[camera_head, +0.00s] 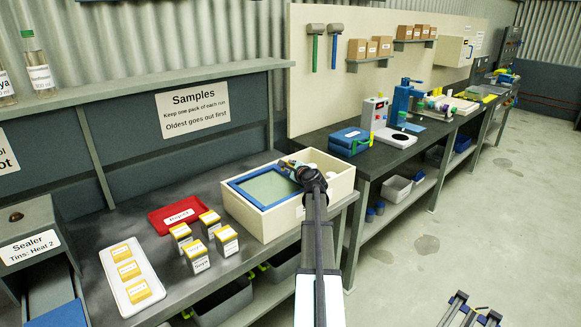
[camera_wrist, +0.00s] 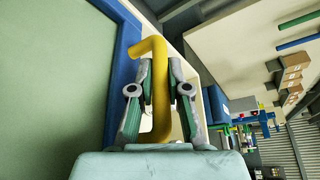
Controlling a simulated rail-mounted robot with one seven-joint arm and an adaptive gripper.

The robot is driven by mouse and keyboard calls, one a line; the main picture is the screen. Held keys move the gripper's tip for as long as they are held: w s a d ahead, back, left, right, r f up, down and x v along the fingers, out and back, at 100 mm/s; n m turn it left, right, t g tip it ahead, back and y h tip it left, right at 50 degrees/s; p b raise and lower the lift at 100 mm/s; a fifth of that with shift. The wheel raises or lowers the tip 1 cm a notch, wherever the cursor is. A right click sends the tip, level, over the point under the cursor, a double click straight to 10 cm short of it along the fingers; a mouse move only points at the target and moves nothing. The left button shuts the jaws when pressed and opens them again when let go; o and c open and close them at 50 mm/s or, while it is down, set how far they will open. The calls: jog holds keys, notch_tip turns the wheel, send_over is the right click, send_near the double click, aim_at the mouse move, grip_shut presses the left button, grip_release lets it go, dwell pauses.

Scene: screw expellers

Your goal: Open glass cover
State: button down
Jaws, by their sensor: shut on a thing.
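The glass cover (camera_head: 268,189) is a pale green pane in a blue frame. It lies over the left part of a cream box (camera_head: 268,229) on the dark bench. The box's right part is uncovered, with white round things (camera_head: 310,169) partly showing inside. My gripper (camera_head: 292,166) is over the right edge of the cover. In the wrist view my gripper (camera_wrist: 160,85) is shut on the yellow handle (camera_wrist: 158,62), a bent bar beside the blue frame (camera_wrist: 121,50). My arm hides part of the box in the head view.
Left of the box are a red tray (camera_head: 172,217), several yellow-topped sample packs (camera_head: 199,262) and a white tray (camera_head: 131,280) with more packs. A second bench (camera_head: 385,158) with a blue case (camera_head: 350,139) stands to the right. The floor at right is mostly clear.

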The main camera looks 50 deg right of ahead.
jog(key=c, duration=1.1)
grip_release()
jog(key=shift+c, duration=0.2)
jog(key=v, duration=1.2)
